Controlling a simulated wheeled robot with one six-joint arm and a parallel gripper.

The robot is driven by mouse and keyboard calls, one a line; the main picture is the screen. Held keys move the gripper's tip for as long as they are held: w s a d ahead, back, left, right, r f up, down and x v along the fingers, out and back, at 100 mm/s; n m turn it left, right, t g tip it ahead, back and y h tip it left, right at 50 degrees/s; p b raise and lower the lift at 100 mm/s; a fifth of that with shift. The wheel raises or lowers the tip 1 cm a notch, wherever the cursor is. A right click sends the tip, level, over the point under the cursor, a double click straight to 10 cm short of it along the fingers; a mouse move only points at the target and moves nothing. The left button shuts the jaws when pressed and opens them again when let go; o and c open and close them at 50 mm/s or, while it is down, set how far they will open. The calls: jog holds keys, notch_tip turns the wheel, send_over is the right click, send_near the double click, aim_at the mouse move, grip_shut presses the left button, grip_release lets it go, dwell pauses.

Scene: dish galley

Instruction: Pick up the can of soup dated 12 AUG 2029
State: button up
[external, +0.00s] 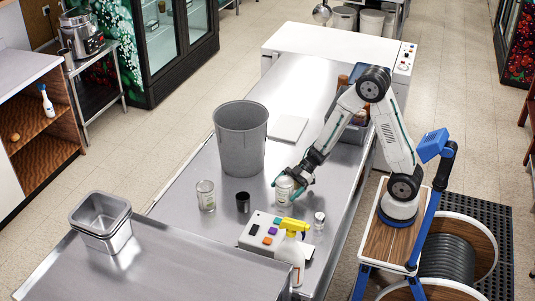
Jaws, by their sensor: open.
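A pale can (284,194) with a light label stands upright on the steel counter, near its right side. My gripper (293,179) is at this can from behind, with its fingers beside the upper part; I cannot tell whether they touch it. The jaws are open. A clear or pale labelled container (206,196) stands further left. No date can be read on either label, so I cannot tell which thing is the can dated 12 AUG 2029.
A black cup (243,203), a small jar (319,221), a box with coloured buttons (262,234) and a yellow-topped spray bottle (296,247) stand close by. A large grey bin (240,140) stands behind left. A flat pale board (288,129) lies further back.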

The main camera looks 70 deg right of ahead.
jog(key=shift+w+a+f, duration=0.15)
jog(key=shift+a+f, duration=0.05)
jog(key=shift+a, duration=0.2)
jog(key=shift+c, duration=0.3)
jog(key=c, duration=1.3)
jog(key=shift+r, duration=0.1)
